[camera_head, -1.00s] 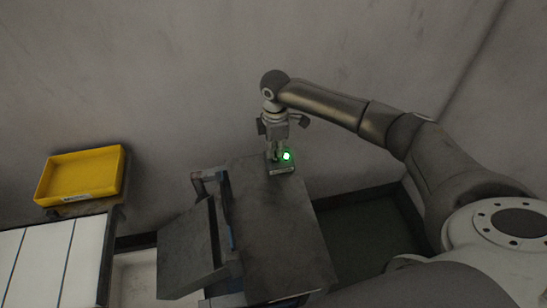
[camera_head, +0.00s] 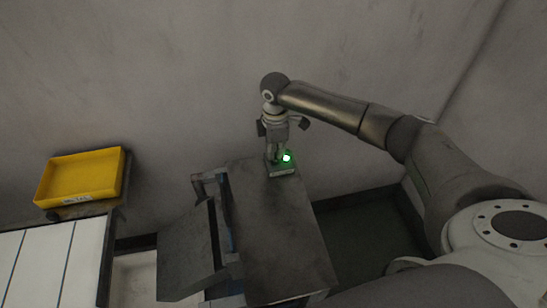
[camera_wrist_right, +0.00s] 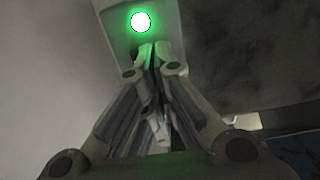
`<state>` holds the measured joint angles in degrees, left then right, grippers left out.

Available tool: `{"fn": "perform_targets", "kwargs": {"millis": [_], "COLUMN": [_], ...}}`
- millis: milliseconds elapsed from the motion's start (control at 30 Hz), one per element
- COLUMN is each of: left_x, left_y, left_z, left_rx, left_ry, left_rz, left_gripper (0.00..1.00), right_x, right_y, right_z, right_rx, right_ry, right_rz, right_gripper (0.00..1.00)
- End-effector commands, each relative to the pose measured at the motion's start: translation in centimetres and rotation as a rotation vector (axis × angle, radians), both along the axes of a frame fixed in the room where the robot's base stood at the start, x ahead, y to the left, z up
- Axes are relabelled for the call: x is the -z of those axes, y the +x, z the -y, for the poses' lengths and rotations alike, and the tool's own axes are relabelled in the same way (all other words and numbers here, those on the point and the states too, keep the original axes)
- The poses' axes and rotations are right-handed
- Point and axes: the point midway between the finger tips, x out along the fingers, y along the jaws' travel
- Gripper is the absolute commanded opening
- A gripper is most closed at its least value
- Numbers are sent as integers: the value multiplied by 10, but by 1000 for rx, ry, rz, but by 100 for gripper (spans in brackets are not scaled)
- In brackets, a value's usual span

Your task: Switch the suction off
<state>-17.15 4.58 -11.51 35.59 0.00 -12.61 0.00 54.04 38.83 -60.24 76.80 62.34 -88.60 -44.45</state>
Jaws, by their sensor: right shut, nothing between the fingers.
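A small grey switch box (camera_head: 282,172) sits at the far end of the dark machine top (camera_head: 275,225), near the wall. A green lamp (camera_head: 287,158) on it is lit. My right gripper (camera_head: 273,157) points down at the box, its fingers shut and empty. In the right wrist view the shut fingertips (camera_wrist_right: 155,48) are at the box, just below the glowing green lamp (camera_wrist_right: 141,22). Whether they touch it I cannot tell. The switch's lever or button is hidden by the fingers. My left gripper is not in view.
A yellow bin (camera_head: 82,177) stands at the left by the wall. Below it is a white slatted table (camera_head: 50,262). A tilted dark panel (camera_head: 187,250) is on the machine's left side. The grey wall is close behind the box.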

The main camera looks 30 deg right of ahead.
Motion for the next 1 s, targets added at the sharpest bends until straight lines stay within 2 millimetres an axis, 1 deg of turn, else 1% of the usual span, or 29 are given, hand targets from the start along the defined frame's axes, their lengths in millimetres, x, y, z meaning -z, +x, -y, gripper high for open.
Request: {"fn": "perform_targets", "kwargs": {"millis": [367,1000], "left_x": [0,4], "left_y": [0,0], "left_z": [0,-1], "left_rx": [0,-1], "left_ry": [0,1], "left_rz": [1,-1], "left_gripper": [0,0], "right_x": [1,10], "right_y": [0,0], "right_z": [0,0], "right_rx": [0,0], "right_ry": [0,0], "right_rz": [0,0], "right_gripper": [0,0]}}
